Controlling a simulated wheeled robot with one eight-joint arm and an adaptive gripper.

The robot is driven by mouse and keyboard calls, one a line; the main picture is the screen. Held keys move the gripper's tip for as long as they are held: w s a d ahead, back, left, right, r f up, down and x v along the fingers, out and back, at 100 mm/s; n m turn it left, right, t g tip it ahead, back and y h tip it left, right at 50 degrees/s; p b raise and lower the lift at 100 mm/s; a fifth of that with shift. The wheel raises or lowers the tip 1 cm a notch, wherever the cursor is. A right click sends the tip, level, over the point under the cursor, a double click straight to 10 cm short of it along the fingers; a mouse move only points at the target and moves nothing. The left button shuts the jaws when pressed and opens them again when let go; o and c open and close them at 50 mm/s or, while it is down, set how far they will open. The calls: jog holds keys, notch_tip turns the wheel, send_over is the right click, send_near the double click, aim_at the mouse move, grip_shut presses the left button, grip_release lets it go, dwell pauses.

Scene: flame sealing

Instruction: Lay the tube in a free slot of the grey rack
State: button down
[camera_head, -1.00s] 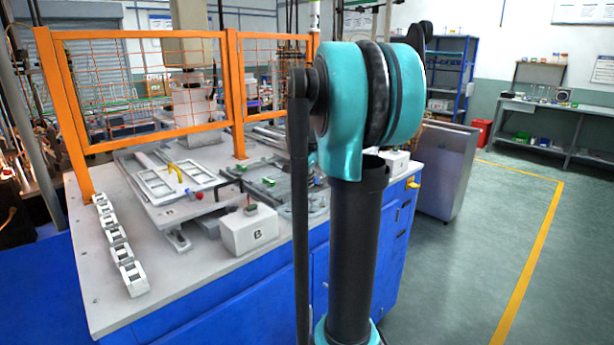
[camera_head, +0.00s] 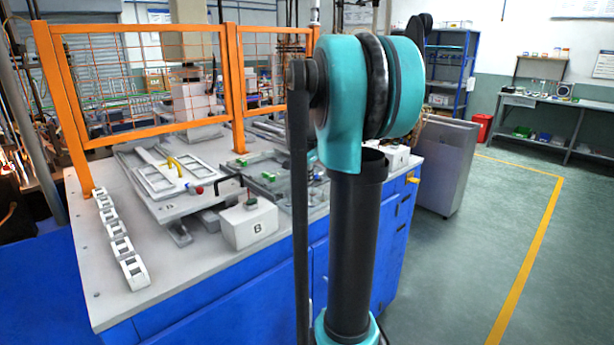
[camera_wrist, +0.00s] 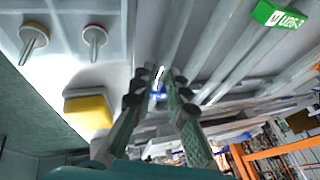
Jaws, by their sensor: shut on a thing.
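My gripper (camera_wrist: 158,88) is seen in the wrist view with its two dark fingers closed in on a small, slim tube (camera_wrist: 160,73). The tube shows as a bright white sliver with blue near the fingertips; most of it is hidden. In the head view my gripper and the tube are hidden behind my own arm. A dark grey rack-like tray (camera_head: 285,184) with green tags lies on the bench, partly behind my arm. Long grey bars, perhaps rack slots (camera_wrist: 215,45), run beyond the fingertips in the wrist view, beside a green label (camera_wrist: 278,16). I cannot tell which slots are free.
An orange mesh fence (camera_head: 150,138) edges the bench. A yellow block (camera_wrist: 88,112) is near my gripper.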

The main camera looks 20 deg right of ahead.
jog(key=c, duration=1.4)
grip_release()
jog(key=shift+c, duration=0.2)
jog(key=shift+r, duration=0.1)
jog(key=v, duration=1.1)
jog(key=shift+s+r, duration=0.15)
jog(key=shift+r, duration=0.2)
jog(key=shift+s, duration=0.15)
